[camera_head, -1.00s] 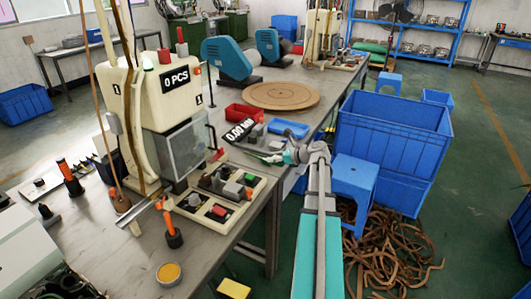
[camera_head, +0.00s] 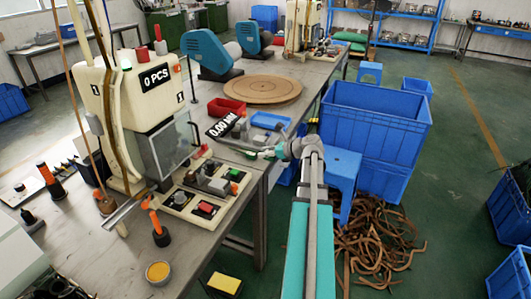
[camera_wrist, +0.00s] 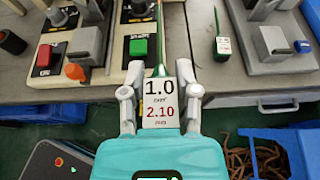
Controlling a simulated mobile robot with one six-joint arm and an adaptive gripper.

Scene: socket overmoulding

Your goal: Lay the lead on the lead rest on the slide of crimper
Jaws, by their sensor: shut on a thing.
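My gripper (camera_wrist: 160,105) is shut on the lead (camera_wrist: 160,45), a thin green wire pointing forward from between the fingers. A white tag (camera_wrist: 159,101) reading 1.0 and 2.10 covers the grip. In the head view, my gripper (camera_head: 268,153) hangs near the bench's right edge, apart from the crimper (camera_head: 125,105), a cream machine showing 0 PCS. The crimper's front has a clear guard (camera_head: 168,150). A cream panel with blocks and red and green buttons (camera_head: 178,211) lies in front of it. I cannot make out the slide's lead rest for certain.
A grey fixture (camera_wrist: 270,45) and a small green labelled item (camera_wrist: 222,45) are at the right in the wrist view. Red (camera_head: 227,107) and blue (camera_head: 271,121) trays and a round wooden board (camera_head: 262,89) lie behind. A blue stool (camera_head: 343,165) and crates (camera_head: 375,125) stand right.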

